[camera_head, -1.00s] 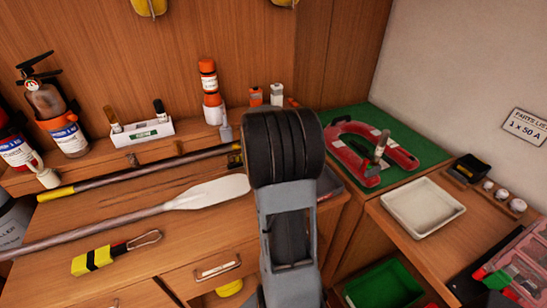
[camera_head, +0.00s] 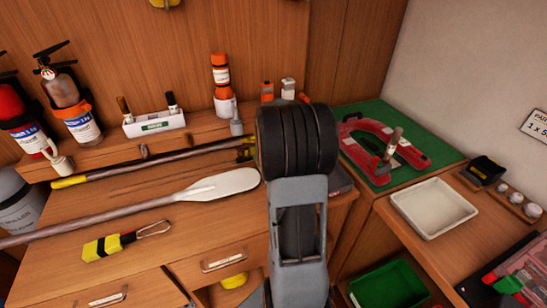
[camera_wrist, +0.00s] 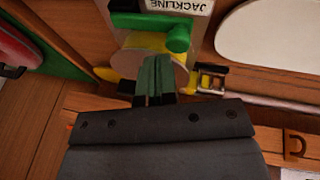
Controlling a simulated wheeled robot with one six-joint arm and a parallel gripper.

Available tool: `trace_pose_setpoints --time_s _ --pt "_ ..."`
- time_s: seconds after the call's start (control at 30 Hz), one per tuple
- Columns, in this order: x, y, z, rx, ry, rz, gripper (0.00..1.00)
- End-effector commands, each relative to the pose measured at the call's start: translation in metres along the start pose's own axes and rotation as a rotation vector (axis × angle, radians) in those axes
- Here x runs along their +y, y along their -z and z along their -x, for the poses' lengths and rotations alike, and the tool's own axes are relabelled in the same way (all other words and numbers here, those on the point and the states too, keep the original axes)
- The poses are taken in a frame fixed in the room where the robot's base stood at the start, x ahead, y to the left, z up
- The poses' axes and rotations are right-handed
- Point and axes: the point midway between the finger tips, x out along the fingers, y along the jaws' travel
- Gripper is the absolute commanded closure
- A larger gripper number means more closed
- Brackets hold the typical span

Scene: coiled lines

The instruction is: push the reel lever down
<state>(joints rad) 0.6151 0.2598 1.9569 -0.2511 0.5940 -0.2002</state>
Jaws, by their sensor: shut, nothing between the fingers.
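I take the green piece to be the reel lever. A label reading JACKLINE (camera_wrist: 179,6) is just behind it. My gripper (camera_wrist: 157,62) is shut and empty, its dark fingertips in front of the reel face and just below the green handle in the picture. I cannot tell if they touch. In the head view my arm hides the gripper and the reel.
A white-bladed paddle (camera_head: 222,184), a pole (camera_head: 150,163) and a yellow-black strap piece (camera_head: 102,247) lie on the wooden bench left of my arm. A red horseshoe-shaped item (camera_head: 402,149) lies on a green mat (camera_head: 440,159) at the right, near a white tray (camera_head: 432,207).

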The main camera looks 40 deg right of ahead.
Motion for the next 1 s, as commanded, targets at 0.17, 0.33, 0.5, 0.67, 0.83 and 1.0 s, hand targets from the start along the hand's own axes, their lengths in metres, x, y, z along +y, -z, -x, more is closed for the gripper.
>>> trace_pose_setpoints --time_s 0.17,0.33,0.5,0.67,0.83,1.0 --pt "0.0 0.0 0.0 0.0 0.0 0.0 1.0" --pt "0.002 0.004 0.011 0.0 0.0 0.0 1.0" --pt "0.008 0.013 0.042 0.003 0.0 0.003 1.0" --pt "-0.004 0.013 0.066 0.007 0.0 0.005 1.0" --pt "-0.014 0.014 0.095 0.006 0.0 0.005 1.0" --pt "-0.021 0.014 0.117 0.004 0.001 0.004 1.0"
